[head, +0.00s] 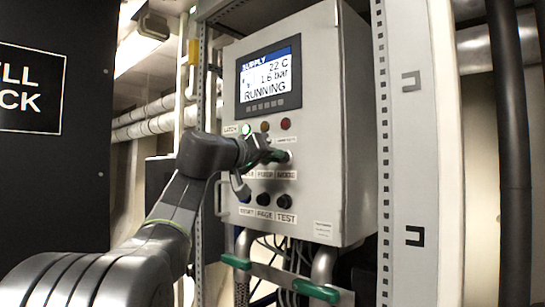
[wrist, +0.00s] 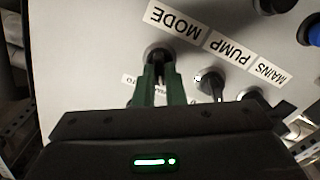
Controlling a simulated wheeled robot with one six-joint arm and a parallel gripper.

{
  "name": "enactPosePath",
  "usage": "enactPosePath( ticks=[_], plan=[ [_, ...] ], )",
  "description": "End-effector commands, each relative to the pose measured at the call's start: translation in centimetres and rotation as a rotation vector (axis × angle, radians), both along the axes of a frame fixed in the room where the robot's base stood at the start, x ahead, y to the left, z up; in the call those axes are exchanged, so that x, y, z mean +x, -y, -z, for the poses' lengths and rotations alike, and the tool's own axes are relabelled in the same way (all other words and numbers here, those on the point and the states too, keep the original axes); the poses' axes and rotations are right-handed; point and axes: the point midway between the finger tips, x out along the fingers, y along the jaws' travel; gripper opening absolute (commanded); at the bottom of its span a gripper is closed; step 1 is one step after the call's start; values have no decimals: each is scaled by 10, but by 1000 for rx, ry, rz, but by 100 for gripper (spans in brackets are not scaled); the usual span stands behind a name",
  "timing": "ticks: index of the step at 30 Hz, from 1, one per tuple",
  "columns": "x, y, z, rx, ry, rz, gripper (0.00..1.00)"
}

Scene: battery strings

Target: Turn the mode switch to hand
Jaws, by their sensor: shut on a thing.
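The mode switch (wrist: 155,53) is a dark knob on the grey control cabinet (head: 350,130), beside the label MODE (wrist: 173,21) in the wrist view. My gripper (wrist: 159,68) has its two green fingers shut on the knob, one on each side. In the head view my gripper (head: 280,156) reaches the panel just above the MODE label (head: 286,175). The fingers hide most of the knob there. A small label beside the knob is partly covered, and I cannot read which position the knob points to.
The pump switch (wrist: 209,83) and mains switch sit close beside the fingers. The display (head: 268,75) reads RUNNING, above green, amber and red lamps. Push buttons, including TEST (head: 284,201), lie below. Green-handled valves (head: 316,291) sit under the cabinet; a perforated post (head: 385,150) stands right.

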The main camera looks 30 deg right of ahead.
Motion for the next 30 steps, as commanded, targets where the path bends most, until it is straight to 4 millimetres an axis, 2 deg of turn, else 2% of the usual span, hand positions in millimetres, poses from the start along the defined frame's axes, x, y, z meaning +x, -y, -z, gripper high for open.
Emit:
enactPosePath(
  ticks=[10,21,22,25,30],
  plan=[
    [1,0,0,-72,-252,0,0],
    [1,0,1,-82,-285,1,0],
    [1,0,1,-82,-285,1,12],
    [1,0,1,-82,-285,1,32],
    [1,0,1,-82,-283,0,32]
  ],
)
